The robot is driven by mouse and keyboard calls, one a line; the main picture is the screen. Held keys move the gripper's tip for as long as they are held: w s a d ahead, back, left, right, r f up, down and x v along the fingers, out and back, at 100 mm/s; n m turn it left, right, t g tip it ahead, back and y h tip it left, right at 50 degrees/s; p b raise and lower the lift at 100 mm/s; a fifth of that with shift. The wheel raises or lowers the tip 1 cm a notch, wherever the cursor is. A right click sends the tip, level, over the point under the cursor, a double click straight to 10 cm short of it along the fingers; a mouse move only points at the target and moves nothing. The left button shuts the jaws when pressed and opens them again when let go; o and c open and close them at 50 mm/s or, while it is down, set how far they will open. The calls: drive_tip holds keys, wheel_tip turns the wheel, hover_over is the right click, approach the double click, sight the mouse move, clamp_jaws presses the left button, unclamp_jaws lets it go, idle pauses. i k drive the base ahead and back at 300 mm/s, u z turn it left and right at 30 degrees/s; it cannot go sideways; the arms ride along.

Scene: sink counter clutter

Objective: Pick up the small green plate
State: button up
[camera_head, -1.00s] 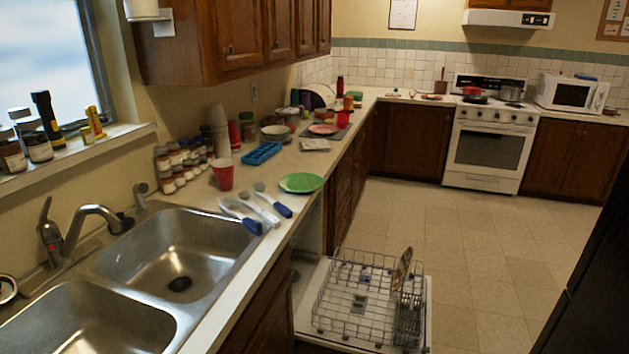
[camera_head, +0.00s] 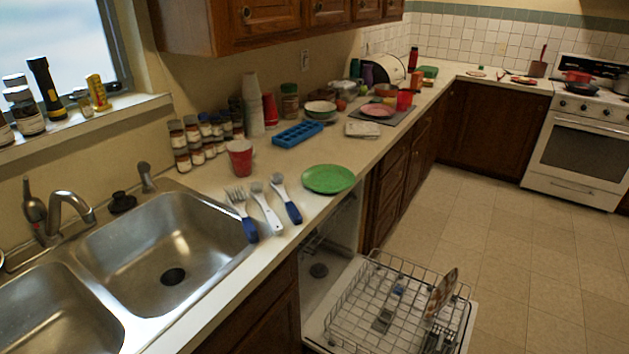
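The small green plate (camera_head: 328,179) lies flat on the white counter, close to its front edge, above the open dishwasher. Nothing lies on the plate. My gripper does not show in the head view.
A red cup (camera_head: 240,157), a blue ice tray (camera_head: 297,134) and several spice jars (camera_head: 184,149) stand behind the brushes. The double sink (camera_head: 165,245) is at left. The open dishwasher's rack (camera_head: 392,308) sticks out below the counter. Floor at right is clear.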

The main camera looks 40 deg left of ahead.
sight(328, 178)
drive_tip(key=u, duration=1.4)
drive_tip(key=i, duration=1)
